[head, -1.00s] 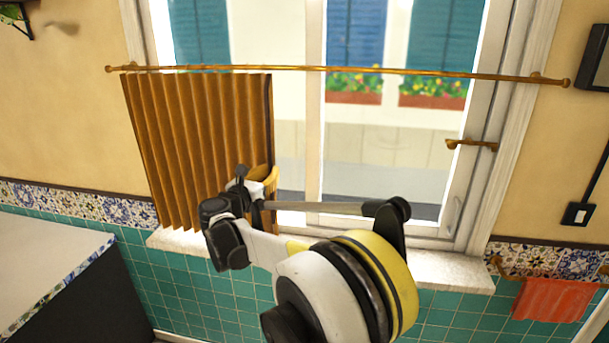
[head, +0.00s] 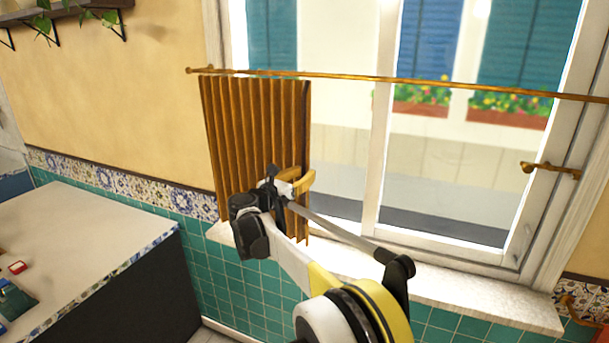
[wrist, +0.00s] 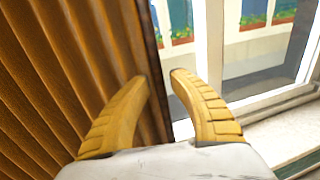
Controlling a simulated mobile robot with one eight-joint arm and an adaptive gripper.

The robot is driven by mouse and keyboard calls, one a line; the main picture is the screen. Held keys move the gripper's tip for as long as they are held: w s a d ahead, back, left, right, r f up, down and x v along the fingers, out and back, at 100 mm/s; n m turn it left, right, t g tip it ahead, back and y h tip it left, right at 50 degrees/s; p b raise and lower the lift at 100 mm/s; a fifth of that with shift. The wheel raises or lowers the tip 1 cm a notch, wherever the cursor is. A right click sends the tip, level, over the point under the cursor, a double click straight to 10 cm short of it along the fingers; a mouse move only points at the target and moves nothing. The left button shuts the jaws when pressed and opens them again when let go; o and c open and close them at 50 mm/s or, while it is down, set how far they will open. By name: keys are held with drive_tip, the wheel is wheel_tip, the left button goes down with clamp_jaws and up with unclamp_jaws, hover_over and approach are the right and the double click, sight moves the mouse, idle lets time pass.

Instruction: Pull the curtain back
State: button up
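The curtain (head: 250,130) is golden brown and pleated. It hangs from the rod at the left side of the window in the head view, gathered into narrow folds. It fills the left of the wrist view (wrist: 60,70). My gripper (head: 300,180) is at the curtain's right edge, at its lower part. In the wrist view, the two yellow fingers (wrist: 158,77) stand apart with the curtain's dark right edge between them. The left finger overlaps the curtain. A light gap shows beside the right finger; I cannot tell whether either finger presses on the cloth.
The brass rod (head: 400,80) runs across the window top. Most of the window (head: 340,140) is bare to the right. A white sill (head: 470,292) lies below. A white counter (head: 90,235) stands at left. A brass handle (head: 550,170) is on the window's right side.

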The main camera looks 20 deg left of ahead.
idle(0.3)
drive_tip(key=s+a, duration=0.2)
drive_tip(key=s, duration=0.9)
drive_tip(key=shift+s+a, duration=0.15)
drive_tip(key=shift+s, duration=0.25)
